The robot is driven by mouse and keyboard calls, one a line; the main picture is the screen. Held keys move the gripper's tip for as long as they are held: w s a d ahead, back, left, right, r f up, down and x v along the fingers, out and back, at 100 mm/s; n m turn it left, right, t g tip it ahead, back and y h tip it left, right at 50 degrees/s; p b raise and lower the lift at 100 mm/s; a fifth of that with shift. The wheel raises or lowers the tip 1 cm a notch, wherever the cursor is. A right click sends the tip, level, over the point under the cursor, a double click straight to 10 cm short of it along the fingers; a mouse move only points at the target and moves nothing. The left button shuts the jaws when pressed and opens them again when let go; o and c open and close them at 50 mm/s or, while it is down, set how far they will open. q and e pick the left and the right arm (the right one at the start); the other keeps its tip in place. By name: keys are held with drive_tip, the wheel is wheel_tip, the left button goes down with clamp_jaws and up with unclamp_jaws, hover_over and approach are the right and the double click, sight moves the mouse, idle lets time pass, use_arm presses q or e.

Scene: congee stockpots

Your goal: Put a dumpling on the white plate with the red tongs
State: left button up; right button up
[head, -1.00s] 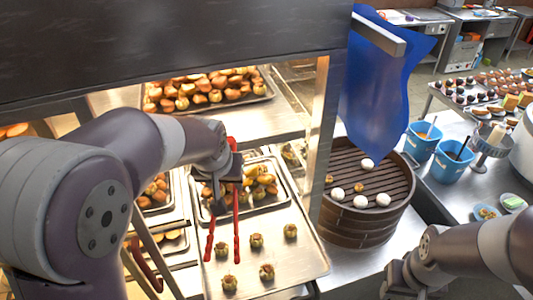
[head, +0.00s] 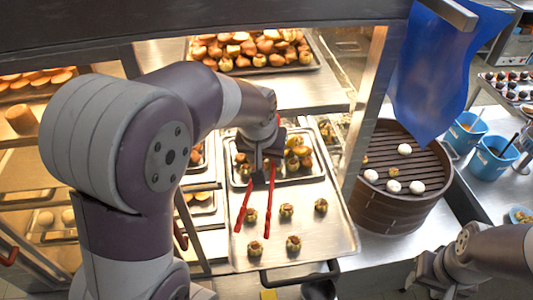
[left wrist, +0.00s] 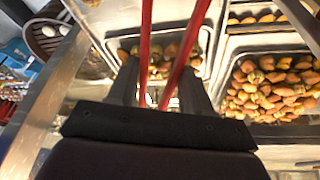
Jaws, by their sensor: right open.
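My left gripper (head: 260,168) is shut on the red tongs (head: 269,208), which point down over the front of a metal tray (head: 335,238). The tongs' two arms are spread apart. One dumpling (head: 252,215) shows between them; I cannot tell whether they touch it. Other dumplings (head: 286,211) stand apart on the same tray. The left wrist view shows the tongs (left wrist: 145,45) running out between the fingers. My right gripper (head: 432,275) is open and apparently empty at the lower right. I cannot make out a white plate.
A round steamer (head: 385,215) with white buns stands right of the tray, behind a post (head: 366,115). A blue cloth (head: 440,70) hangs above it. Blue buckets (head: 465,132) stand further right. Filled pastry trays (head: 250,52) lie behind, under the dark hood.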

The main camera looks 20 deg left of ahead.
use_arm(q)
wheel_tip(320, 180, down, 8)
drive_tip(key=b, duration=0.6)
drive_tip(key=shift+d, duration=0.15)
drive_tip(key=shift+c, duration=0.3)
clamp_jaws()
wheel_tip(320, 180, up, 12)
drive_tip(key=p, duration=0.9)
drive_tip(key=shift+p, duration=0.35)
